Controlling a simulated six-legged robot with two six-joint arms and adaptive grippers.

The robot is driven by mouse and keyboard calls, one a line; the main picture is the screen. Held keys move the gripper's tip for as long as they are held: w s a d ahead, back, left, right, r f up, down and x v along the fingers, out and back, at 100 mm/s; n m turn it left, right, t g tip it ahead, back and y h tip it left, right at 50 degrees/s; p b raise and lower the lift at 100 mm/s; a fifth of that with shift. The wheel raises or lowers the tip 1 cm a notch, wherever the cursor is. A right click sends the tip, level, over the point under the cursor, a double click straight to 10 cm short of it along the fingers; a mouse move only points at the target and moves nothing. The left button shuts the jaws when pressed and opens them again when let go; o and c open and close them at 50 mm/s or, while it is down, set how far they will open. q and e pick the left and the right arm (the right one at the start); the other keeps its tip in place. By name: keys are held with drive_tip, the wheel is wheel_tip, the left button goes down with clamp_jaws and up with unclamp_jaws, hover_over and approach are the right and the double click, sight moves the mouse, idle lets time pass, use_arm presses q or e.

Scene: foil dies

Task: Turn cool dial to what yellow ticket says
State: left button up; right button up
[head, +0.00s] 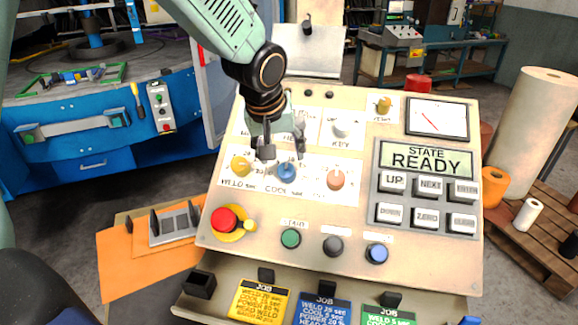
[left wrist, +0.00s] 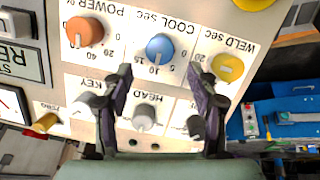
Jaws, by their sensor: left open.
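The blue cool dial (head: 286,171) is in the panel's lower dial row, between the yellow weld dial (head: 240,166) and the orange power dial (head: 336,179). In the left wrist view the cool dial (left wrist: 160,47) appears upside down; its pale mark points roughly towards the 10, but I cannot read it surely. My left gripper (head: 283,150) is open and empty just above the cool dial, its fingers apart; they show in the left wrist view (left wrist: 165,85). The yellow ticket (head: 260,302) lies at the panel's front; its cool line is too small to read surely. My right gripper is not in view.
A white head knob (left wrist: 145,117) and the key knob are close to my fingers. A red stop button (head: 224,219), green button (head: 290,238) and keypad (head: 427,203) are on the panel. Blue (head: 324,311) and green tickets lie beside the yellow one. The display reads READY.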

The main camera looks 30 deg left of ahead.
sight(285, 170)
use_arm(q)
drive_tip(key=shift+s+f, duration=0.15)
drive_tip(key=shift+f, duration=0.25)
drive_tip(key=x, duration=0.6)
drive_tip(key=shift+d, duration=0.2)
drive_tip(key=shift+w+a+f, duration=0.1)
drive_tip(key=shift+w+f, duration=0.15)
drive_tip(key=shift+w, duration=0.1)
drive_tip(key=shift+s+r, duration=0.2)
drive_tip(key=shift+s, duration=0.25)
drive_tip(key=shift+s+d+r, duration=0.2)
drive_tip(key=shift+s, duration=0.05)
drive_tip(key=shift+c, duration=0.3)
drive_tip(key=shift+w+a+f, duration=0.1)
drive_tip(key=shift+w+f, duration=0.3)
drive_tip(key=shift+w, duration=0.25)
drive_tip(key=c, duration=0.5)
drive_tip(key=shift+s+r, duration=0.15)
drive_tip(key=shift+s, duration=0.15)
drive_tip(key=c, duration=0.4)
drive_tip(key=shift+c, duration=1)
